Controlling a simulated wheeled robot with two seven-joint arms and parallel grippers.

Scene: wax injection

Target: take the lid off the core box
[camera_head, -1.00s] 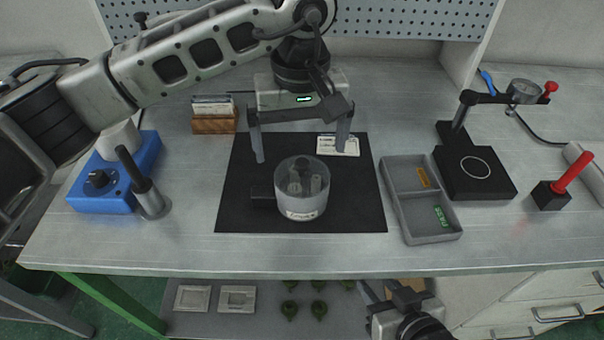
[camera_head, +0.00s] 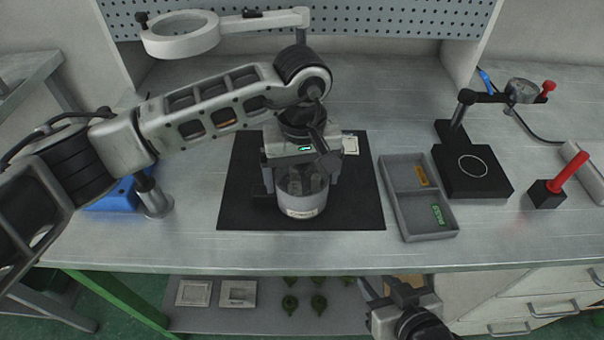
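The core box is a clear round tub (camera_head: 301,204) with a white label on its front, standing upright on the black mat (camera_head: 355,205). Dark contents show through its wall. My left gripper (camera_head: 302,183) is lowered over the box, one finger on each side of its upper part. The fingers are spread wide; whether they touch the lid cannot be seen. The lid is hidden behind the gripper body. My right gripper (camera_head: 378,292) is low at the table's front edge, away from the box; its fingers are partly hidden and blurred together.
A grey two-part tray (camera_head: 407,226) with small orange and green pieces is right of the mat. A black dial-gauge stand (camera_head: 478,183) and red-handled tool (camera_head: 568,172) stand further right. A ring lamp (camera_head: 180,37) hangs at the back left. A metal post (camera_head: 153,200) stands left of the mat.

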